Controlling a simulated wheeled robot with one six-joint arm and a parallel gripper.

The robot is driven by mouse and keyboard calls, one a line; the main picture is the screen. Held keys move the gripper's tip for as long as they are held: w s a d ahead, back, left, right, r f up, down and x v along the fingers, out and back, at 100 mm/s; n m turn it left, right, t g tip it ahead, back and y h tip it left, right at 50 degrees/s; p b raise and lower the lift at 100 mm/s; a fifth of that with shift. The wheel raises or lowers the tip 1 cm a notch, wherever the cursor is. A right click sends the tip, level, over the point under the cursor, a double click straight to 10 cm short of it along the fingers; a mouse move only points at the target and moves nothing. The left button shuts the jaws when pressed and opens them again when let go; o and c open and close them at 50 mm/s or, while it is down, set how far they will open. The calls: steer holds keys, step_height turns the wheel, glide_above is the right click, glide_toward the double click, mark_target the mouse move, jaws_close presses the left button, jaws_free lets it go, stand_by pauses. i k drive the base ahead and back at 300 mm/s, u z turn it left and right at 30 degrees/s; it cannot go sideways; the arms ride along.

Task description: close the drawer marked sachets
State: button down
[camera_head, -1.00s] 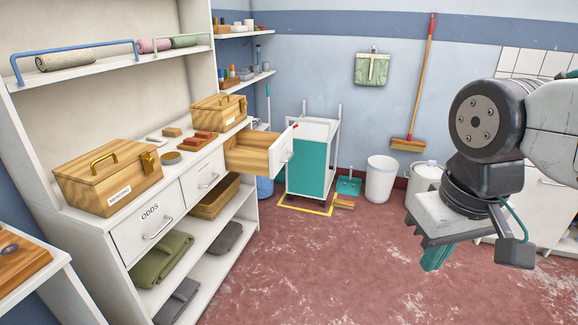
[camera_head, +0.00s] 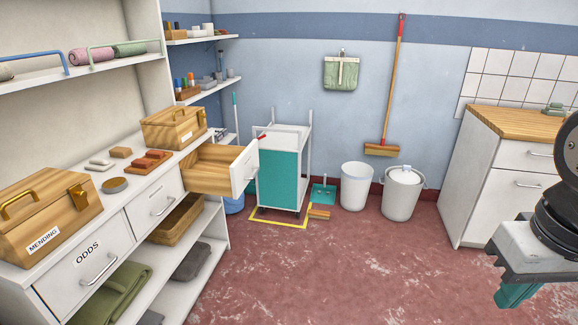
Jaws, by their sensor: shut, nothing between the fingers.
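A wooden-sided drawer (camera_head: 212,172) with a white front stands pulled out at the far end of the white shelf unit's drawer row. Its front faces right and shows edge-on, with a handle; I cannot read its label. The middle drawer (camera_head: 160,198) is shut, and its label is too small to read. The nearest drawer, marked ODDS (camera_head: 84,267), is shut. My gripper (camera_head: 517,294) is at the lower right edge with its teal fingers pointing down, shut and empty. It is far from the open drawer, across bare floor.
A mending box (camera_head: 43,215) and another wooden box (camera_head: 173,127) stand on the unit's top. A white and teal trolley (camera_head: 280,178) stands just beyond the open drawer. Buckets (camera_head: 356,186) line the back wall, and a wood-topped cabinet (camera_head: 500,185) is at right. The red floor between is clear.

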mark_target(210, 169)
steer(key=u, duration=0.05)
steer(key=i, duration=1.05)
steer(key=u, duration=0.8)
